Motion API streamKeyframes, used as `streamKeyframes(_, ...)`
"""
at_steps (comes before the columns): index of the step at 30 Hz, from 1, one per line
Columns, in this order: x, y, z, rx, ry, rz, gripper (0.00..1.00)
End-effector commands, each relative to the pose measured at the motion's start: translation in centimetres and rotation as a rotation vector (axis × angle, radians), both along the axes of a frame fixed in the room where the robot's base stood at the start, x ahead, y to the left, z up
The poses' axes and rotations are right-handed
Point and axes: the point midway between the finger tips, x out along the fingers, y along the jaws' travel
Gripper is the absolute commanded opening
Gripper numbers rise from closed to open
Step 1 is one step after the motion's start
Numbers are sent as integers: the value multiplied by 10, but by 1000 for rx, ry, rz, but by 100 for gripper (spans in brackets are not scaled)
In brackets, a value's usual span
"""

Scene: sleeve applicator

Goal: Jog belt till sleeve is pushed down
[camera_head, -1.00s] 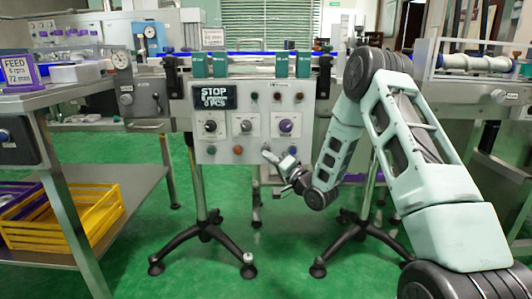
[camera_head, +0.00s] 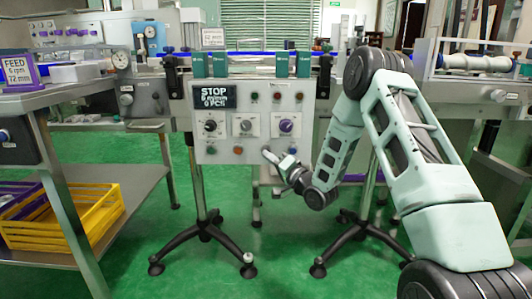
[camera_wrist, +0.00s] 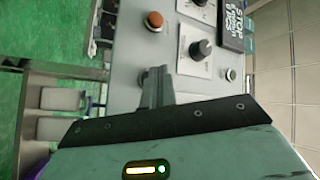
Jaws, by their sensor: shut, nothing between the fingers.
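The grey control panel (camera_head: 224,153) stands in front of the belt line. Its display (camera_head: 214,96) reads STOP, with smaller lines under it that seem to show a zero speed and 0 PCS. Below are dark knobs, a purple knob (camera_head: 286,126) and a row of buttons, with an orange button (camera_head: 238,150). My gripper (camera_head: 268,154) is shut and empty at the panel's lower edge, right of the orange button. In the wrist view its fingers (camera_wrist: 155,88) partly cover a dark button (camera_wrist: 143,75); contact cannot be told. I cannot make out a sleeve.
Several green boxes (camera_head: 220,65) stand along the line above the panel, with a gap in the middle. A small sign (camera_head: 213,38) stands behind them. At left are a steel table with a FEED sign (camera_head: 18,70) and a yellow crate (camera_head: 100,221).

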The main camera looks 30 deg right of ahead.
Motion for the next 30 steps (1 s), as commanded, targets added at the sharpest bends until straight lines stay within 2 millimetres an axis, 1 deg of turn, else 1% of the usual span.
streamKeyframes(22,0,0,0,0,0,0,0)
streamKeyframes(30,6,-5,1,-1,-1,-1,0)
